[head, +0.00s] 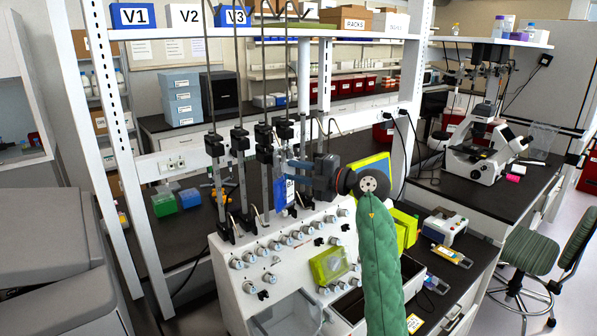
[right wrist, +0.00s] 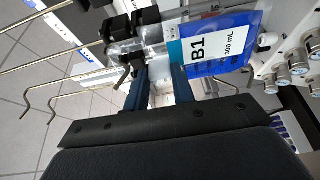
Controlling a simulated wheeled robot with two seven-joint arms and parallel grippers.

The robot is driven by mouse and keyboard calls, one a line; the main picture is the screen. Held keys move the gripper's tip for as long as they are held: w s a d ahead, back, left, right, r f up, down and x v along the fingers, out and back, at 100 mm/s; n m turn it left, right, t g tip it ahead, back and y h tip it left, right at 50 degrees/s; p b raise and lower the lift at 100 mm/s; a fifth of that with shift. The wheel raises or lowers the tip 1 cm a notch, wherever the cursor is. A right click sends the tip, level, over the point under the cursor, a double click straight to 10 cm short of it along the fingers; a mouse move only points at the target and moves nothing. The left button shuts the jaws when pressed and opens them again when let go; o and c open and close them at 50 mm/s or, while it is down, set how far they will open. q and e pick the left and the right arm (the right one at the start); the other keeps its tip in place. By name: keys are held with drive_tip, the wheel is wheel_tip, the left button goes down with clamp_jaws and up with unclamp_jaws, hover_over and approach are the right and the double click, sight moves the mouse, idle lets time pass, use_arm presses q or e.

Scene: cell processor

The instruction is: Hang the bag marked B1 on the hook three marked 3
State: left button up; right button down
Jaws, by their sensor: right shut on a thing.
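The bag marked B1 (right wrist: 215,50) has a blue and white label reading "B1 300 mL" and a clear end. In the head view the bag (head: 283,190) hangs in front of the metal rods. My right gripper (head: 294,168) is shut on the bag. In the right wrist view the gripper's blue fingers (right wrist: 156,80) are at the clear end of the bag, next to black clamps. Several upright rods with black clamps (head: 263,145) stand on the white machine. Thin bent hooks (right wrist: 28,102) show in the right wrist view. I cannot read a 3 on any hook. My left gripper is out of view.
The white machine (head: 290,240) with several knobs stands below the bag. A white frame post (head: 412,110) rises at the right of the rods, and a shelf with marked boxes (head: 184,17) runs above. A yellow-green box (head: 403,228) and a microscope (head: 480,140) stand to the right.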

drive_tip(key=shift+f, duration=0.15)
drive_tip(key=c, duration=0.6)
unclamp_jaws()
drive_tip(key=shift+v, duration=3.5)
